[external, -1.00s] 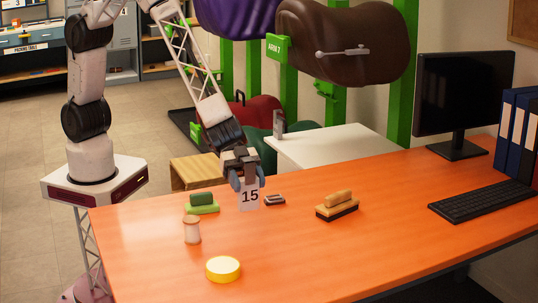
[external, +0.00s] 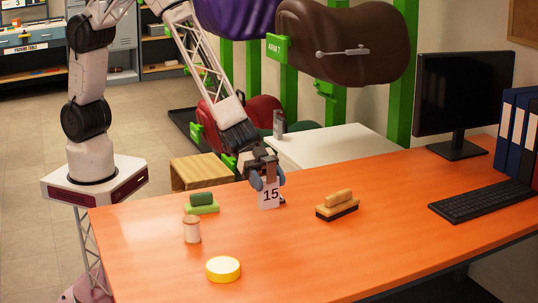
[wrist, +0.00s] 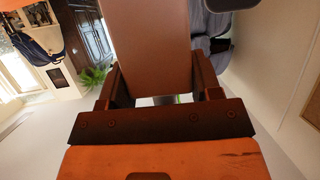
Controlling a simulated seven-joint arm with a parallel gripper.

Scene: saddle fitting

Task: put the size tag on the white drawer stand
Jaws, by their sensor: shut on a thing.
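The size tag (external: 270,199) is a white card with a black "15". My gripper (external: 267,179) is shut on its upper part, and the card hangs upright over the orange table near its far edge. I cannot tell whether its lower edge touches the table. The white drawer stand (external: 338,148) is beyond the table, to the right of and behind my gripper. Its pale top shows, its lower part is hidden by the table. In the wrist view, a brown panel (wrist: 148,45) fills the middle between dark gripper parts; I cannot tell what it is.
A green block-like tool (external: 201,204), a spool (external: 192,230), a yellow round tin (external: 223,269) and a brush (external: 338,206) stand on the orange table (external: 330,260). A grey upright object (external: 279,124) is at the stand's left end. A monitor (external: 462,95) and keyboard (external: 485,199) are at right.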

